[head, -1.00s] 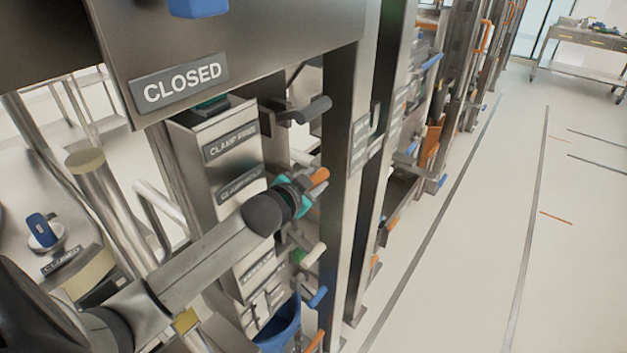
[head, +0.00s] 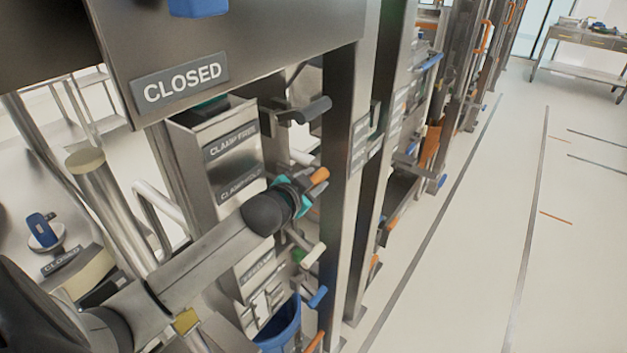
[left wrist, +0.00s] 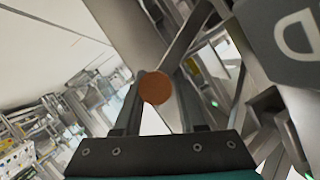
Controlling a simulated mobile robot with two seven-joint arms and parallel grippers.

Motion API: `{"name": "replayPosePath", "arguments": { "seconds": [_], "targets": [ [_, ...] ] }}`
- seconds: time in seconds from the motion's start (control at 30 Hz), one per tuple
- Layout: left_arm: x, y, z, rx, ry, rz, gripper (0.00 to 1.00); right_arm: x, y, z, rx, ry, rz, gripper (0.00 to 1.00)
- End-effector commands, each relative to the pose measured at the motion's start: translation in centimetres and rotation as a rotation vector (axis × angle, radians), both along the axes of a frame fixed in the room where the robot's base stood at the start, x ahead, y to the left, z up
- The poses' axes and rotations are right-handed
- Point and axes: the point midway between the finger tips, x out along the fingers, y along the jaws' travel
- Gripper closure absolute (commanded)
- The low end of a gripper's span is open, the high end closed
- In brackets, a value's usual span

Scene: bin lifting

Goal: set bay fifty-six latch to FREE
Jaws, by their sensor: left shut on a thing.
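My left arm reaches in from the lower left in the head view. Its gripper (head: 308,183) is at a lever with an orange handle (head: 319,175) on the front of a steel rack. In the left wrist view the round orange handle end (left wrist: 155,87) sits between the two dark fingers, and the gripper is shut on it. A panel behind the wrist carries a CLAMP FREE plate (head: 231,145) and, below it, a CLAMP HOLD plate (head: 240,185). My arm hides part of the panel and the lever's base. No bay number is readable. My right gripper is not in view.
A large CLOSED plate (head: 181,84) is at the upper left. A grey handle (head: 314,109) sticks out above the orange one; cream (head: 313,255) and blue (head: 318,296) handles sit below. A steel post (head: 343,180) stands close right. The floor aisle (head: 480,240) is clear.

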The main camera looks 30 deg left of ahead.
Motion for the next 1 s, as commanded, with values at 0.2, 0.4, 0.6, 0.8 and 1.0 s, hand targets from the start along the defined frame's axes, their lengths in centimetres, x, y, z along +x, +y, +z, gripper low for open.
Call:
{"name": "replayPosePath", "arguments": {
  "seconds": [0.2,0.4,0.6,0.8,1.0],
  "targets": [
    [-0.2,-0.3,-0.5,-0.011,0.01,-0.003,1.0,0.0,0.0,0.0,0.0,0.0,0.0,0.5],
    [-0.2,-0.5,-1.0,0.017,0.009,-0.003,1.0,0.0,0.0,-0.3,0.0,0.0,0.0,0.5],
    [-0.2,-0.8,-2.2,0.112,0.002,-0.003,1.0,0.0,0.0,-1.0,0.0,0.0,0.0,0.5],
    [-0.2,-0.9,-4.3,0.274,-0.01,-0.003,1.0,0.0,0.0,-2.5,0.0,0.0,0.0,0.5],
    [-0.2,-0.9,-6.5,0.457,-0.024,-0.004,1.0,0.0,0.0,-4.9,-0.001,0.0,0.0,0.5]
  ]
}}
